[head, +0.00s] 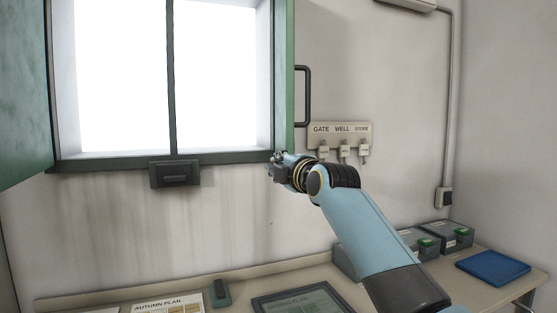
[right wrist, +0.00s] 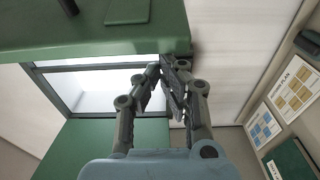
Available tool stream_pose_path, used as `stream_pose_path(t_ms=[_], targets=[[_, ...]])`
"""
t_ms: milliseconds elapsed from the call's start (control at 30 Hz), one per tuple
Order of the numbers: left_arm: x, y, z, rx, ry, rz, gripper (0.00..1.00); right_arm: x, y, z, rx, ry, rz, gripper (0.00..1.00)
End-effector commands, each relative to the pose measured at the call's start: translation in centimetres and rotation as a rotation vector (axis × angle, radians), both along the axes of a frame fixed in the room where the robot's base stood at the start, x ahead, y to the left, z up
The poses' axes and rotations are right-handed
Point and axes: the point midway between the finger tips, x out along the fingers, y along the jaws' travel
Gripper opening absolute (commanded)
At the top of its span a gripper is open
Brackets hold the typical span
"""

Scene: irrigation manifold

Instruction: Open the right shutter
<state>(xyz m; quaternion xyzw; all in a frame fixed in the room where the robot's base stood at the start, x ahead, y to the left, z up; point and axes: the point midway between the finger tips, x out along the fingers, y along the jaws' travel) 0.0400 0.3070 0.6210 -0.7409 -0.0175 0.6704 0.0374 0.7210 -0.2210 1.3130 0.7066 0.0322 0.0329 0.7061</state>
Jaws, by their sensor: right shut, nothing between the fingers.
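The right shutter (head: 289,60) is a green panel at the right side of the bright window, standing out from the wall and seen almost edge-on. Its dark handle (head: 307,96) sticks out on its right side. My right gripper (head: 273,167) is shut and empty at the window's lower right corner, by the shutter's bottom end; whether it touches the shutter I cannot tell. In the right wrist view the closed fingers (right wrist: 166,68) are beside a green panel (right wrist: 80,38). My left gripper is not in view.
The green left shutter (head: 22,90) stands swung out at the left. A dark latch box (head: 175,174) sits below the window frame. Labelled key hooks (head: 340,135) hang right of the gripper. Below, a bench holds a tablet (head: 303,300), grey boxes (head: 445,236) and a blue tray (head: 493,267).

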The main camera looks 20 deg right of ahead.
Motion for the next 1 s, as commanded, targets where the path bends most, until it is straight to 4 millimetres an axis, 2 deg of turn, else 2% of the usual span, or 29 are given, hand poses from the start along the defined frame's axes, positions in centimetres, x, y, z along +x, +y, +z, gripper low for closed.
stream_pose_path(t_ms=[367,700,800,1000], targets=[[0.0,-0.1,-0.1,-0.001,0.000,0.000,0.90,-0.1,-0.3,-0.1,0.000,0.000,0.000,0.00],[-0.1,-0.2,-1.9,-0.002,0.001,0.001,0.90,-1.5,-6.2,-0.3,-0.003,0.001,-0.001,0.00],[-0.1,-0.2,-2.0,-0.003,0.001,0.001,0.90,-1.6,-6.9,-0.2,-0.002,0.001,0.001,0.00],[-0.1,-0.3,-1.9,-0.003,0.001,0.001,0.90,-1.6,-6.9,0.0,0.001,0.000,0.002,0.00]])
